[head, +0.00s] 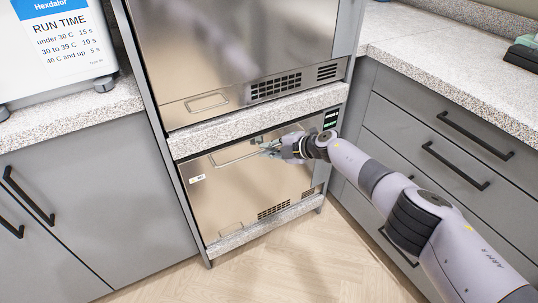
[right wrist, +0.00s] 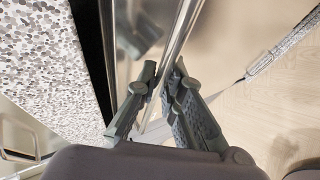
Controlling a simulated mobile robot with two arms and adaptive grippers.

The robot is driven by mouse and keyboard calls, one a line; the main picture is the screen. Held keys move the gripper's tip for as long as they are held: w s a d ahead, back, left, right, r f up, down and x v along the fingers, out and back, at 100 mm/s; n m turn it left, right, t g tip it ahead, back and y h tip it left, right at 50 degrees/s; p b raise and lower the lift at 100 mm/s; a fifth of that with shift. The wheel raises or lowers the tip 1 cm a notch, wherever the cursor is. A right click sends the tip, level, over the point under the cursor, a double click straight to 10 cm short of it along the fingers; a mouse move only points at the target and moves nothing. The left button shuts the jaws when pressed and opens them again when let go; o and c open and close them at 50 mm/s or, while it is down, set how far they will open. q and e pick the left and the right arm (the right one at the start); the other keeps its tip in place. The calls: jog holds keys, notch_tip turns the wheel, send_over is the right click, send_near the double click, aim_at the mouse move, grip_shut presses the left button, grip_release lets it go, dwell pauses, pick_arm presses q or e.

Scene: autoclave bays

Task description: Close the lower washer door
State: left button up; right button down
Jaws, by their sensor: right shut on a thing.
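The lower washer door (head: 245,188) is a shiny metal panel under a speckled slab in the head view. It looks upright or nearly so. A dark strip shows between the slab and the door in the right wrist view, but I cannot tell how far the door stands open. My left gripper is not in view.
The upper washer (head: 225,50) has its own handle (head: 207,102) above the speckled slab (head: 255,118). Grey drawers with black handles (head: 455,165) stand close on the right, beside my right arm. Grey cupboards (head: 95,205) stand left. The wooden floor (head: 290,262) in front is clear.

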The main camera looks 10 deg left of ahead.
jog(key=shift+w+a, duration=0.1)
jog(key=shift+w, duration=0.05)
jog(key=c, duration=2)
grip_release()
jog(key=shift+o, duration=0.2)
jog(key=shift+d+r, duration=0.15)
jog(key=shift+d, duration=0.2)
jog(key=v, duration=1.1)
jog(key=shift+s, duration=0.25)
jog(key=shift+r, duration=0.1)
